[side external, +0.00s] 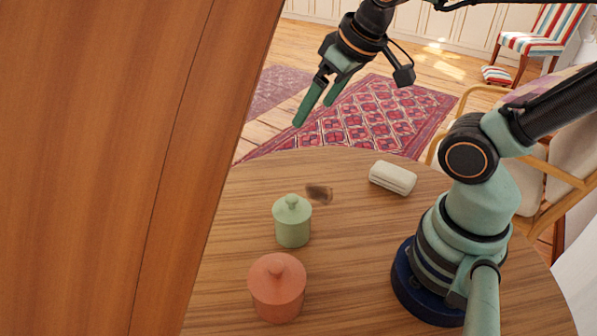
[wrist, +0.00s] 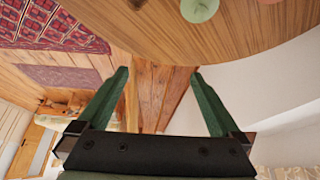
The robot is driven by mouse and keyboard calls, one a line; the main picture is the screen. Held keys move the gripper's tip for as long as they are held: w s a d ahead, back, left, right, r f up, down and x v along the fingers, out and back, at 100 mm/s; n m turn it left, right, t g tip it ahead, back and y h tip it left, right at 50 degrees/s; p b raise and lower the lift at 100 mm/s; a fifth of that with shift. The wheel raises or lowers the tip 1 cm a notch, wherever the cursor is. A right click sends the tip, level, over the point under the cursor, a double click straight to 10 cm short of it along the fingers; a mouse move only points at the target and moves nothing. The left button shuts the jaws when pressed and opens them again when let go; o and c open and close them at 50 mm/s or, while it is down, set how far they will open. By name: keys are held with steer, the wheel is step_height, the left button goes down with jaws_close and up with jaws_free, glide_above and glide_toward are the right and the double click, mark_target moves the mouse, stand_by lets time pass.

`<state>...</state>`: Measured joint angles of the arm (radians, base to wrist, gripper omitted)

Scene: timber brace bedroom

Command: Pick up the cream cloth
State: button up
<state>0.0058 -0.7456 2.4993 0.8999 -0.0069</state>
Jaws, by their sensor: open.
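The cream cloth (side external: 392,178) lies folded into a small, thick bundle on the round wooden table, near its far edge, in the side external view. My gripper (side external: 313,112) is raised in the air above and to the left of the cloth, well apart from it. Its two green fingers point down and are spread with nothing between them. In the wrist view my gripper (wrist: 160,74) also shows its fingers wide apart and empty. I cannot make out the cloth in the wrist view.
A green lidded jar (side external: 292,222) and a terracotta lidded jar (side external: 277,290) stand on the table (side external: 350,270). A dark brown patch (side external: 319,193) lies between the green jar and the cloth. A large wooden panel (side external: 110,150) blocks the left. A chair (side external: 560,190) stands behind the table.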

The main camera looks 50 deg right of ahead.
steer(key=s+d+f+g+h, duration=0.1)
steer(key=d+f+g, duration=0.3)
steer(key=d, duration=0.6)
steer(key=g+y, duration=0.1)
steer(key=g, duration=0.1)
glide_above(394, 171)
step_height(394, 171, down, 8)
steer(key=shift+f, duration=6.2)
steer(key=c, duration=1.3)
steer(key=shift+r, duration=0.15)
step_height(394, 171, up, 20)
steer(key=shift+f, duration=0.1)
